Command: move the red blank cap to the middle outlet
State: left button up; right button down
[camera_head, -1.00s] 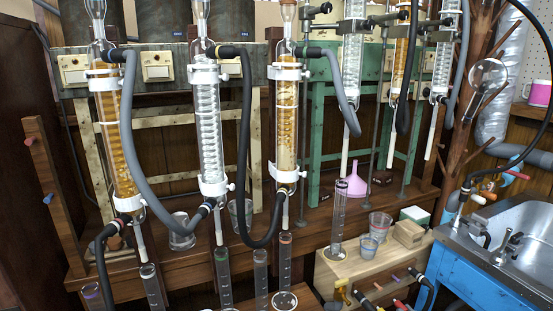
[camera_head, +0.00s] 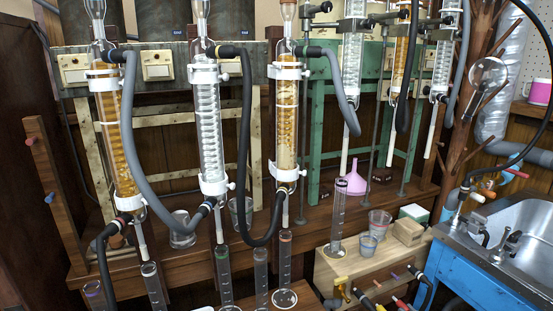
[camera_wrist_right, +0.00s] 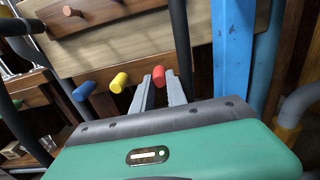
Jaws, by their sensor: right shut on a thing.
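The red blank cap (camera_wrist_right: 158,76) is between the fingertips of my right gripper (camera_wrist_right: 160,90) in the right wrist view. The two grey fingers are close together and shut on it. A red cap also shows at the bottom edge of the head view (camera_head: 400,303), where my right gripper is too small and cut off to make out well. I cannot tell which fitting is the middle outlet; the wooden box (camera_head: 335,270) has several pegs and a hose end on its front. My left gripper is not in view.
A yellow cap (camera_wrist_right: 118,82) and a blue cap (camera_wrist_right: 84,91) stand left of the fingers. The blue sink cabinet (camera_head: 465,270) is right of the box. A graduated cylinder (camera_head: 339,215) and beakers (camera_head: 379,222) stand on the box. Hoses hang from the glass columns.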

jog(key=shift+p+v, duration=1.3)
jog(key=shift+v, duration=1.1)
jog(key=s+a+r+p, duration=0.6)
jog(key=a+r+p, duration=0.3)
jog(key=p, duration=0.7)
jog(key=s+a+r+p, duration=0.7)
jog(key=a+p, duration=0.4)
jog(key=p, duration=0.5)
jog(key=f+b+x, duration=0.1)
jog(key=x, duration=0.5)
jog(key=shift+b, duration=0.35)
jog(key=shift+f, duration=0.1)
